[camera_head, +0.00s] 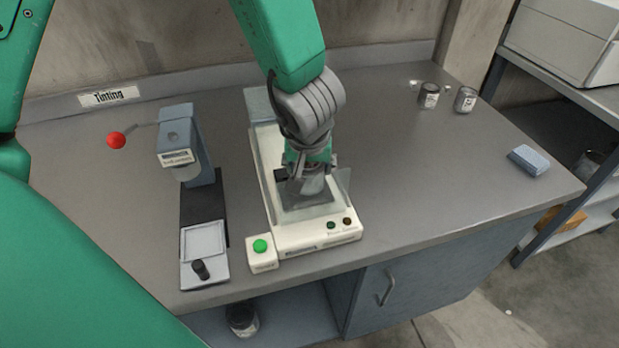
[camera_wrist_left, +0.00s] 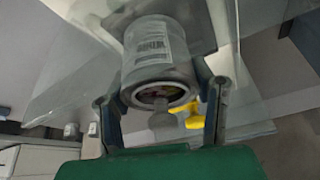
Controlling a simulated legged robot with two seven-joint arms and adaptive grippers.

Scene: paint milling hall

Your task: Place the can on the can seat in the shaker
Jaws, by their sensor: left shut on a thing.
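The shaker (camera_head: 290,236) is a long pale machine on the bench, with clear walls around a dark seat area. My left gripper (camera_head: 308,180) points down into it, between the clear walls. In the left wrist view the can (camera_wrist_left: 156,45), grey with a white printed label, is between the two fingers of this gripper (camera_wrist_left: 160,95), which is shut on it. In the head view the can (camera_head: 312,186) is mostly hidden by the gripper and clear wall. I cannot tell whether the can touches the can seat. My right gripper is not in view.
A tinting dispenser (camera_head: 178,140) with a red ball lever (camera_head: 116,140) stands left of the shaker. A green button box (camera_head: 261,252) sits at its front left corner. Two small cans (camera_head: 429,96) (camera_head: 465,99) and a blue-grey block (camera_head: 528,160) are at right. The bench right of the shaker is clear.

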